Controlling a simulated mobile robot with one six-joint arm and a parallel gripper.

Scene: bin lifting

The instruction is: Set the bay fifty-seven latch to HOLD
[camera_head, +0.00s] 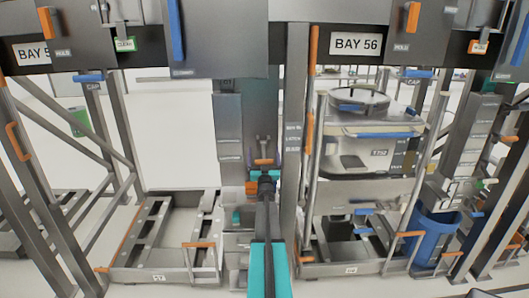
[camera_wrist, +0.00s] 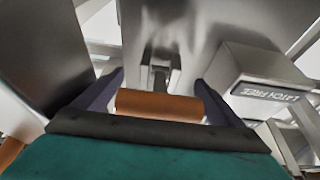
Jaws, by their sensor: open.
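An orange latch handle (camera_wrist: 160,104) fills the middle of the wrist view, on a grey bracket on a metal plate. A tag reading LATCH FREE (camera_wrist: 268,92) is on a grey box to its right. My gripper (camera_wrist: 160,84) is open, with one dark finger on each side of the orange handle; I cannot tell whether they touch it. In the head view my gripper (camera_head: 265,176) is low at the grey post, just below an orange handle (camera_head: 264,161).
The BAY 56 sign (camera_head: 356,44) is at upper right, above a bay holding a white-and-grey machine (camera_head: 370,150). A blue bin (camera_head: 434,238) stands at lower right. An empty low metal frame (camera_head: 150,262) lies left of my arm. Posts stand close on both sides.

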